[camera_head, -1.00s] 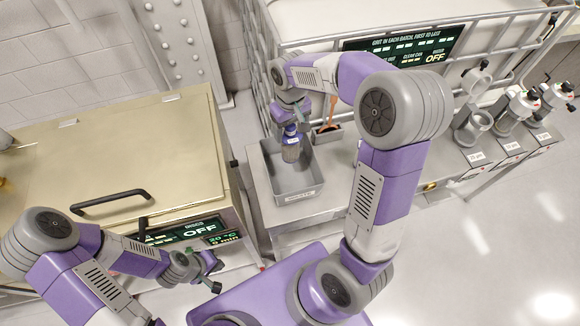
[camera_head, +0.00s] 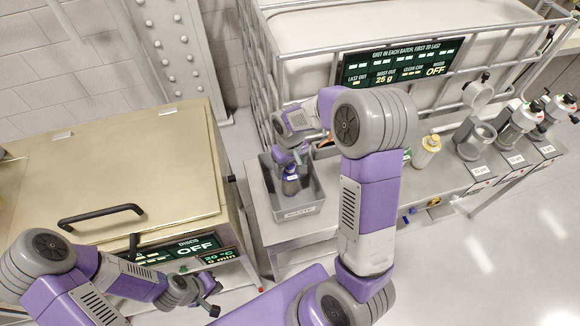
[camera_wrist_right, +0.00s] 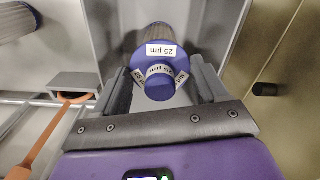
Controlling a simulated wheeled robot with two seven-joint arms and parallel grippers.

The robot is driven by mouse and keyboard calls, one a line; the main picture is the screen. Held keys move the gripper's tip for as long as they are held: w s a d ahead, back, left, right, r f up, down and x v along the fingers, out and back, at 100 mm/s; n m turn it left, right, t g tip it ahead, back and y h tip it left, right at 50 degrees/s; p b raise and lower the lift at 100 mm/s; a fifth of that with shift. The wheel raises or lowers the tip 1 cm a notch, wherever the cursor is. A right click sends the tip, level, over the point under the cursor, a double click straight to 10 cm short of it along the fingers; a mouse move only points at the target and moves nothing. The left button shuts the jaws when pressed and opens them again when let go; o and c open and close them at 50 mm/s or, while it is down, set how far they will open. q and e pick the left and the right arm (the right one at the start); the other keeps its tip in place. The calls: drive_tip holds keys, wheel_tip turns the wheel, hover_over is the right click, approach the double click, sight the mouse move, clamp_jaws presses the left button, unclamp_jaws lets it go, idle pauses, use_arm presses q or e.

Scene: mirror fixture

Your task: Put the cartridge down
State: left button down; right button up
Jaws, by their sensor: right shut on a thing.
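The cartridge (camera_head: 291,186) is a grey cylinder with a blue-purple cap. In the right wrist view the cartridge (camera_wrist_right: 158,68) shows its cap end-on, with labels reading 25 µm. My right gripper (camera_head: 289,170) is shut on the cap, one finger on each side; it also shows in the right wrist view (camera_wrist_right: 160,88). The cartridge hangs upright within the walls of a grey bin (camera_head: 318,192). I cannot tell whether it touches the bin's floor. My left gripper (camera_head: 211,298) is empty in front of the oven-like box, its fingers apart.
A brass-coloured box (camera_head: 140,175) with a black handle stands left. A caged white tank (camera_head: 420,45) with a display stands behind the bin. A yellow-white bottle (camera_head: 427,150) and several clamp-like fixtures (camera_head: 475,140) line the bench at right. An orange-handled tool (camera_wrist_right: 55,130) is beside the bin.

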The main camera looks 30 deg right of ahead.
drive_tip(key=shift+r, duration=0.1)
drive_tip(key=o, duration=1.6)
drive_tip(key=shift+r, duration=0.15)
wheel_tip(320, 180, up, 12)
drive_tip(key=p, duration=0.2)
